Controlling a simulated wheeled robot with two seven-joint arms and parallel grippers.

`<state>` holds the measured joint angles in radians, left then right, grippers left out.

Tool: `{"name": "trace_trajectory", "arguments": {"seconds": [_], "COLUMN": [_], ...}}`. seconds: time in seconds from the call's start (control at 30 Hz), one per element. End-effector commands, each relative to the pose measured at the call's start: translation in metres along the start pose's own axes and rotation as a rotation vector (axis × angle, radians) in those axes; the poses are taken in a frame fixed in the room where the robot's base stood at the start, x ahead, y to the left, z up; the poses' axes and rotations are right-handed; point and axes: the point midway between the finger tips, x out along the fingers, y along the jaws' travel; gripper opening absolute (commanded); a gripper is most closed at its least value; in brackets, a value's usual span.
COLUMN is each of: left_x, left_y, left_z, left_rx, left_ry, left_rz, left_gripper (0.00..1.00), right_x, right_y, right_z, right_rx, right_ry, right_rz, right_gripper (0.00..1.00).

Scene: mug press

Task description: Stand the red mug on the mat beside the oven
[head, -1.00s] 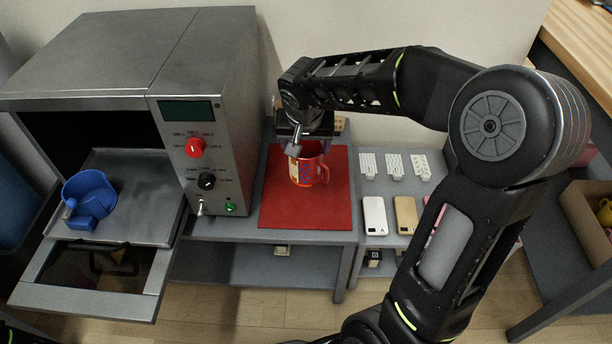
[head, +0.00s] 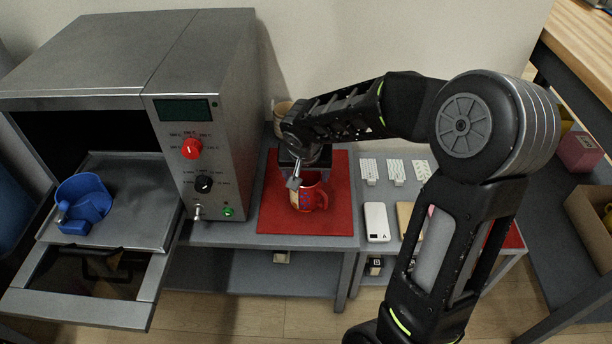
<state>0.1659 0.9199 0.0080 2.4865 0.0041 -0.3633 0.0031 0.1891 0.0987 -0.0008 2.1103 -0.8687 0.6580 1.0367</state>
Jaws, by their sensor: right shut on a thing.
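The red mug (head: 308,200) with a printed pattern is over the red mat (head: 337,219), its handle toward the right. The mat lies on the grey table just right of the oven (head: 195,110). My right gripper (head: 301,182) comes down from above and is shut on the mug's rim on its left side. The mug looks upright. I cannot tell whether its base touches the mat. The oven's door is down. My left gripper is not in view.
A blue mug-shaped holder (head: 82,204) sits on the oven tray (head: 140,215). A beige cup (head: 283,117) stands behind my gripper. The mat's front is clear.

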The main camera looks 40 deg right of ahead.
Motion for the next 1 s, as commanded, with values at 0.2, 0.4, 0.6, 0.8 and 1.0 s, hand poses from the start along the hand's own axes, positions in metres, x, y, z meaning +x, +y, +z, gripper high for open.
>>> {"name": "trace_trajectory", "arguments": {"seconds": [0.2, 0.4, 0.6, 0.8, 1.0], "left_x": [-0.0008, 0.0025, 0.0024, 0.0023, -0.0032], "left_y": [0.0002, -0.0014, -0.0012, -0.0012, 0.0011], "left_z": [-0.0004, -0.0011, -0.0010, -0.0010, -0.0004], "left_rx": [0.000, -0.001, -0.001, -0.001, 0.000], "left_ry": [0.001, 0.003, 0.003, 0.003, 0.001], "left_rz": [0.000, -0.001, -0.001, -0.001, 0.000], "left_gripper": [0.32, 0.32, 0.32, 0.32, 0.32], "right_x": [-0.0014, 0.0013, 0.0012, 0.0012, -0.0034], "right_y": [-0.0002, 0.0000, 0.0001, 0.0001, 0.0001], "right_z": [-0.0012, 0.0005, 0.0004, 0.0004, -0.0015], "right_rx": [0.000, 0.000, 0.000, 0.000, 0.000], "right_ry": [0.002, 0.000, 0.000, 0.000, 0.000], "right_rz": [-0.001, 0.000, 0.000, 0.000, 0.000], "right_gripper": [0.00, 0.73, 0.90, 0.92, 0.92]}}
